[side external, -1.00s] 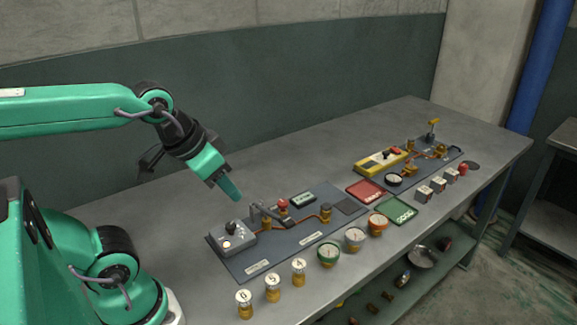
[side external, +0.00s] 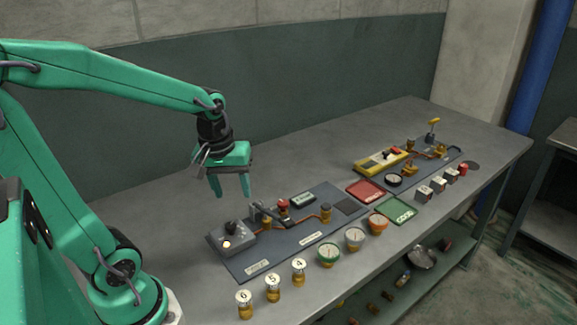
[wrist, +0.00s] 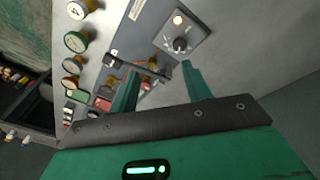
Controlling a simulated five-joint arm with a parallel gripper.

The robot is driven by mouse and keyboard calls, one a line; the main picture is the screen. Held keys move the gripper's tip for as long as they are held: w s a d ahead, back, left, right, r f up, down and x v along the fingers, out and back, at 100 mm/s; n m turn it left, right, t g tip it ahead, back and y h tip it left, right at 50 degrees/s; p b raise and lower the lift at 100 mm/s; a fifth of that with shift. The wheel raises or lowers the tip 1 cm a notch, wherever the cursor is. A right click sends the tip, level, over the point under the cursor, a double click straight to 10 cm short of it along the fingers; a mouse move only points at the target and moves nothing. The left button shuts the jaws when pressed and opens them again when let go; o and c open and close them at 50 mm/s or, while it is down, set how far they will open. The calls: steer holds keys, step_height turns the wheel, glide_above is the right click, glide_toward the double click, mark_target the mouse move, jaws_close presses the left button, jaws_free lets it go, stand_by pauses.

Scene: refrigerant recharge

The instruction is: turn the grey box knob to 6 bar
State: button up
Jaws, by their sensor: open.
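The grey box (side external: 232,240) sits at the near left end of the dark board (side external: 260,265). Its dark knob (side external: 231,227) is on top, beside a lit lamp. In the wrist view the grey box (wrist: 183,33) is at the top centre, with the knob (wrist: 180,44) and the glowing lamp on its face. The scale marks around the knob are too small to read. My gripper (side external: 231,194) points down above the back of the board, open and empty, apart from the knob. In the wrist view its two green fingers (wrist: 158,80) are spread below the box.
Copper pipe fittings (side external: 300,224) with a red cap stand on the board right of the box. Numbered brass cylinders (side external: 272,288) and round gauges (side external: 354,238) line the front. A red tray (side external: 366,191) and a green tray (side external: 397,211) lie farther right.

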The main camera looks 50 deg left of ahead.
mark_target(230, 224)
steer(key=a+f+n, duration=0.1)
steer(key=a+f+n+g, duration=0.1)
steer(key=a+f+n, duration=0.1)
steer(key=a+f+n+g, duration=0.1)
steer(key=f+n, duration=0.1)
steer(key=shift+w+a+f+h, duration=0.15)
steer(key=shift+w+a+h, duration=0.05)
steer(key=shift+w+h, duration=0.1)
steer(key=shift+f, duration=3.9)
steer(key=c, duration=1)
